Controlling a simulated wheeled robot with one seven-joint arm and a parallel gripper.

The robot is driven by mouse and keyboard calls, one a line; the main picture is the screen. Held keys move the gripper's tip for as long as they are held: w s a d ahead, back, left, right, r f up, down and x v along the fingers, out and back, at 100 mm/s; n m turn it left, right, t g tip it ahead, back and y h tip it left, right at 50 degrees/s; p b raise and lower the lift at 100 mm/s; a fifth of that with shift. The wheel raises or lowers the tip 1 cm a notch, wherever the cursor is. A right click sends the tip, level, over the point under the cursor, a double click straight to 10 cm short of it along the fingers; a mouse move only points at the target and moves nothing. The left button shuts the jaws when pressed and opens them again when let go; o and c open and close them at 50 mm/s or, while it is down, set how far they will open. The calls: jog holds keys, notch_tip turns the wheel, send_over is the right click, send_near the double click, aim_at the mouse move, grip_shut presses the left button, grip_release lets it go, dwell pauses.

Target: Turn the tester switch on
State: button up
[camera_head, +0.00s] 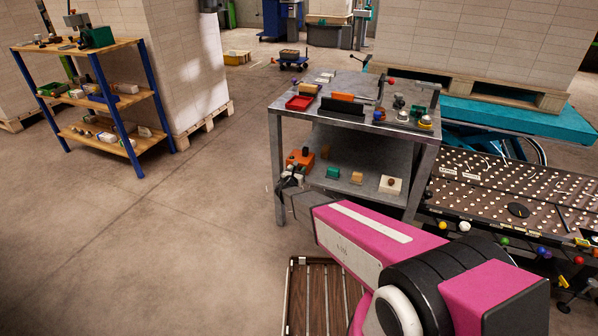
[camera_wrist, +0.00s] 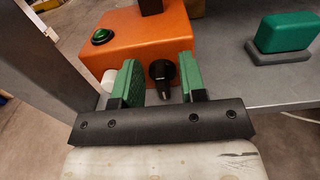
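The tester is an orange box (camera_wrist: 150,38) with a green round button (camera_wrist: 103,37) on top and a black switch knob (camera_wrist: 162,72) on its near face. The box also shows on the lower shelf in the head view (camera_head: 299,158). My gripper (camera_wrist: 157,60) is open, its two green-padded fingers pointing at the near face. In the wrist view the knob appears between the fingers, with a gap on each side. I cannot tell how far the fingertips reach along it. In the head view my gripper (camera_head: 290,180) is small and dark at the shelf's left end.
A metal table (camera_head: 272,105) stands above the shelf, with its front left leg (camera_wrist: 50,50) close left of my gripper. A green block (camera_wrist: 283,32) on a grey base stands right on the shelf. A ball-top conveyor (camera_head: 480,190) is at the right.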

jog(key=c, duration=0.6)
jog(key=shift+o, duration=0.2)
jog(key=shift+m, duration=0.3)
jog(key=m, duration=0.6)
jog(key=shift+s+d+f, duration=0.15)
jog(key=shift+d, duration=0.25)
jog(key=m, duration=0.3)
jog(key=shift+d+f+m, duration=0.1)
jog(key=shift+f+m, duration=0.05)
jog(key=shift+m, duration=0.25)
jog(key=shift+s+d+f+m, duration=0.1)
jog(key=shift+m, duration=0.8)
jog(key=shift+f+m, duration=0.1)
jog(key=shift+m, duration=0.8)
